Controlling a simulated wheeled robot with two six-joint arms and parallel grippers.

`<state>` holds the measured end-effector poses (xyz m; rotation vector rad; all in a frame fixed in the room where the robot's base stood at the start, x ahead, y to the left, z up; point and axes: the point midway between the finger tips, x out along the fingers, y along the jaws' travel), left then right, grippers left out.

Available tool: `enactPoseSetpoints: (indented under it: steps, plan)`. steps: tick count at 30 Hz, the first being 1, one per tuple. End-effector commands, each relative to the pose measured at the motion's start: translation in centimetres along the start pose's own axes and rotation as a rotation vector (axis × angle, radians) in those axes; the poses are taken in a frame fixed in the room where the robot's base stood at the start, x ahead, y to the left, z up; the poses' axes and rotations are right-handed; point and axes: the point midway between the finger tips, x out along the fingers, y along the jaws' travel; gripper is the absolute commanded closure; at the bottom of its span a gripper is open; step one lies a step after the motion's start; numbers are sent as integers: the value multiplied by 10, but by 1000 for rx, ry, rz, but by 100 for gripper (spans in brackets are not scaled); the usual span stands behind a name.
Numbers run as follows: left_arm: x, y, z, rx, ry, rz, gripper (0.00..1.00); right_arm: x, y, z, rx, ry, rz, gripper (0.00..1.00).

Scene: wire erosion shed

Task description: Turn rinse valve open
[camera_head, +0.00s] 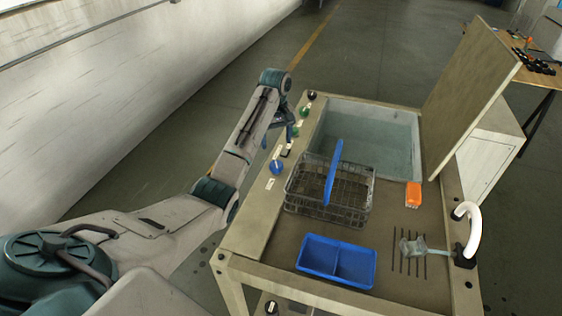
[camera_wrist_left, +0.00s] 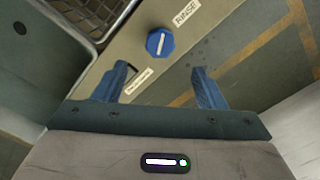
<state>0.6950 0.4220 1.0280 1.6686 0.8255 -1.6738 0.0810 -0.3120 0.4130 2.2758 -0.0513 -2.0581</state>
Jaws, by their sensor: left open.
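The rinse valve is a blue round knob (camera_wrist_left: 160,42) with a white line across its face. It sits on the beige panel beside a "RINSE" label (camera_wrist_left: 186,13). In the head view the same blue knob (camera_head: 277,167) is on the left rim of the wash station. My left gripper (camera_wrist_left: 160,68) is open and empty, its two blue fingers apart. In the wrist view the knob appears just beyond the gap between the fingertips, and no contact shows. In the head view the left gripper (camera_head: 279,137) hangs over the rim, near the knob. My right gripper is out of view.
A wire basket (camera_head: 300,197) with a blue handle stands right of the knob. A water tank (camera_head: 400,125) lies behind it. Floor left is clear.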

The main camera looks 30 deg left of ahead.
Motion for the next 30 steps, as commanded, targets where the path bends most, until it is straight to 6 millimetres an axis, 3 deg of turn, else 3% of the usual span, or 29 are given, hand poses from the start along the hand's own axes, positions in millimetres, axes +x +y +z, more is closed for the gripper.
enactPoseSetpoints:
  steps: [15,21,28,30]
  plan:
    - [87,0,0,-3,1,-2,35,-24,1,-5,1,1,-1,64]
    - [99,0,0,-3,4,-1,35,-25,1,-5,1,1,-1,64]
    - [99,0,0,-3,4,0,35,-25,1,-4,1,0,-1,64]
    - [99,0,0,-3,4,0,47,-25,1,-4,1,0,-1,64]
